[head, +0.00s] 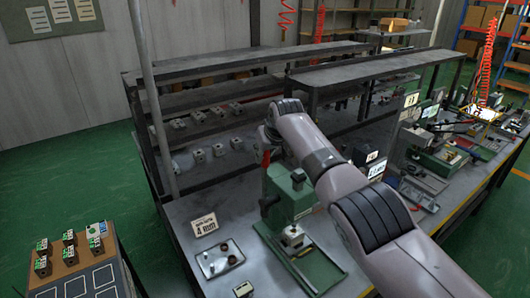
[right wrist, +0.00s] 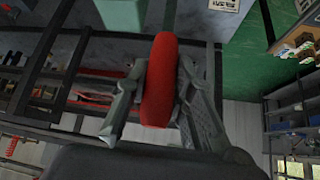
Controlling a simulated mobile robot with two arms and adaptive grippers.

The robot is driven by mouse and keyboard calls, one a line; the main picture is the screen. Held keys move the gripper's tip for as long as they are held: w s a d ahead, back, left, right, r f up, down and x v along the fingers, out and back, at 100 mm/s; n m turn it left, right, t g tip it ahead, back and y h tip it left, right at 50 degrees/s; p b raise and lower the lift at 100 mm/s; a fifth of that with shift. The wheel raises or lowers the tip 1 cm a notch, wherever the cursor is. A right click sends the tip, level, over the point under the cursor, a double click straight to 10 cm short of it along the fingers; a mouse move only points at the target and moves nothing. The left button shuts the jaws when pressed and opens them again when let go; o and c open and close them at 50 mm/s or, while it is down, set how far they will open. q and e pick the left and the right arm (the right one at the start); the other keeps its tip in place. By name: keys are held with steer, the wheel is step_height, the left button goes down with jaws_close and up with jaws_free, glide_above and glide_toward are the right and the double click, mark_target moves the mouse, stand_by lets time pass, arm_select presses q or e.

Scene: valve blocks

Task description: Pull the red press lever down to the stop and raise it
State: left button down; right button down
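The green press (head: 290,195) stands on the workbench in the middle of the head view, partly behind my right arm. Its red lever (head: 266,158) shows as a short strip at the press's upper left. In the right wrist view the red lever grip (right wrist: 160,85) lies between the two fingers of my right gripper (right wrist: 163,75). The fingers press close on both sides of it, so the gripper is shut on it. In the head view my right arm hides most of this gripper and part of the press. My left gripper is not in view.
A sign marked 4 mm (head: 204,225) and a metal tray (head: 219,259) are left of the press. A shelf with several valve blocks (head: 200,115) runs behind. A board with green-topped blocks (head: 72,270) is at the lower left. Tools and signs crowd the bench at right.

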steer(key=c, duration=1.7)
jaws_free()
steer(key=o, duration=0.3)
steer(key=shift+w+a+f, duration=0.1)
steer(key=shift+w+f, duration=0.05)
steer(key=shift+o, duration=0.2)
steer(key=shift+r, duration=0.25)
steer(key=v, duration=1.1)
steer(key=shift+s+r, duration=0.25)
steer(key=shift+s, duration=0.05)
